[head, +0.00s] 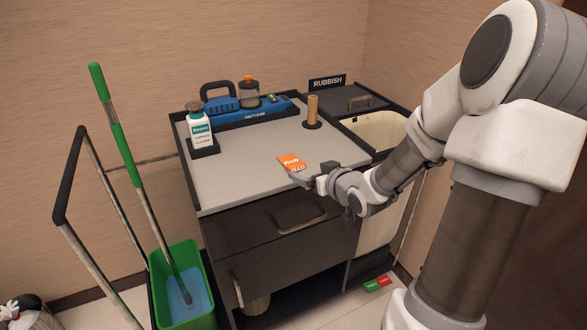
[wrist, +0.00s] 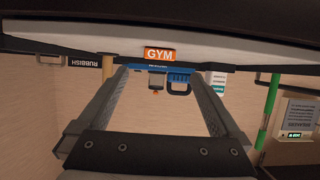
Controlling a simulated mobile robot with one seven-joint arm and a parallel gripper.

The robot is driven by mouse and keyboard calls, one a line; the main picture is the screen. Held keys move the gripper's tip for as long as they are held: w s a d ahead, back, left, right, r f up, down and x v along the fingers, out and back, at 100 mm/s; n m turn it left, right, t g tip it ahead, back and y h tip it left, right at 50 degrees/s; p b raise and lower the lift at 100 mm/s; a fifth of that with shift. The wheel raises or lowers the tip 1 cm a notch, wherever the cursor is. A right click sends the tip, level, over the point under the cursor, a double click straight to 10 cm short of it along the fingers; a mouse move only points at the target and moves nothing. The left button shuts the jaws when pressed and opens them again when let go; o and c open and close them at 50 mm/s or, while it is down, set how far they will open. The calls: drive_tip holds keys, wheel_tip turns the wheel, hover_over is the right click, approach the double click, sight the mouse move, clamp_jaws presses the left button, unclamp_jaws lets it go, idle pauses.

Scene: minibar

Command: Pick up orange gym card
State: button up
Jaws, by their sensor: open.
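The orange gym card (head: 291,162) lies on the grey top of the cart (head: 240,174), near its front edge. In the wrist view the card (wrist: 160,54), with white "GYM" lettering, shows centred just past the fingertips, against the pale underside-lit surface. My gripper (head: 308,174) is at the cart's front edge, close to the card on its right. In the wrist view my gripper (wrist: 157,73) is open, with its two fingers wide apart and nothing held between them. I cannot tell whether a finger touches the card.
A white bottle (head: 200,130), a blue vacuum (head: 237,104) and a wooden cylinder (head: 312,109) stand at the cart's back. A rubbish bin (head: 375,130) is at right. A green mop (head: 125,150) and bucket (head: 183,285) are at left. The grey top's middle is clear.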

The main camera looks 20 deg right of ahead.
sight(295, 164)
drive_tip(key=b+x, duration=0.1)
drive_tip(key=x, duration=0.6)
drive_tip(key=shift+w+b, duration=0.25)
drive_tip(key=shift+b, duration=0.1)
drive_tip(key=shift+c, duration=0.2)
drive_tip(key=c, duration=1.3)
drive_tip(key=shift+c, duration=0.2)
